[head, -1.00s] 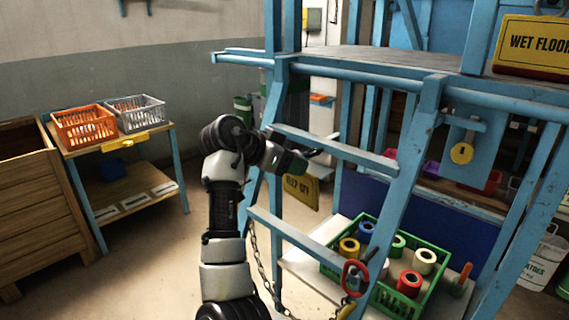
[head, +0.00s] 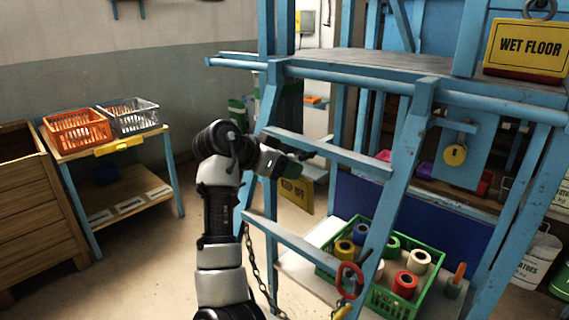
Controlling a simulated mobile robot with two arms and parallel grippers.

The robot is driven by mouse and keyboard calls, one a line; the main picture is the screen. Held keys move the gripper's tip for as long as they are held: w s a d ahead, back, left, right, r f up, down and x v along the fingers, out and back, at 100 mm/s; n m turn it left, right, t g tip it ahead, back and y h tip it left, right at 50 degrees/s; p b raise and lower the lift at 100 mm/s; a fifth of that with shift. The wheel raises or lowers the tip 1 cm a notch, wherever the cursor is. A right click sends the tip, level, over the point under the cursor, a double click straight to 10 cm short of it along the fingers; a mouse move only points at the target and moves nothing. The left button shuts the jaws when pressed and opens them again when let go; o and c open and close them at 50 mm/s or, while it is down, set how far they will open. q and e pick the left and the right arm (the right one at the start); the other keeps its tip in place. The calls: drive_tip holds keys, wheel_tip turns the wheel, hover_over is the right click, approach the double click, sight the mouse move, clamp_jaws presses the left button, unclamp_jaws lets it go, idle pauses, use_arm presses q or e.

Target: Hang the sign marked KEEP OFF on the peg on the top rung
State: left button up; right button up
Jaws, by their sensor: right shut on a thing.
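The yellow KEEP OFF sign (head: 297,194) hangs below my right gripper (head: 308,160), behind the ladder's left side. My right gripper is shut on the sign; its fingertips are partly hidden by the rung and its own wrist. The ladder's top rung (head: 330,153) is a blue bar slanting between two blue rails, just beside the gripper. I cannot make out the peg on it; my wrist covers part of that rung. My left gripper is out of view.
A lower rung (head: 305,240) has a chain (head: 257,270) and a red carabiner (head: 349,280) near it. A green crate (head: 378,308) of colored rolls stands behind the ladder. A WET FLOOR sign (head: 529,46) hangs at upper right. A side table (head: 108,148) holds two baskets at left.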

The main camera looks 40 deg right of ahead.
sight(300, 159)
drive_tip(key=shift+d, duration=0.15)
drive_tip(key=shift+w+d, duration=0.1)
drive_tip(key=shift+d, duration=0.55)
drive_tip(key=shift+d+p, duration=0.2)
drive_tip(key=shift+p, duration=0.1)
idle(0.5)
drive_tip(key=shift+d, duration=0.65)
drive_tip(key=shift+d, duration=0.25)
drive_tip(key=shift+w+d+p, duration=0.1)
drive_tip(key=shift+d+p, duration=0.2)
drive_tip(key=shift+d, duration=0.2)
drive_tip(key=shift+d+f, duration=0.2)
drive_tip(key=shift+f, duration=0.3)
idle(0.6)
idle(0.4)
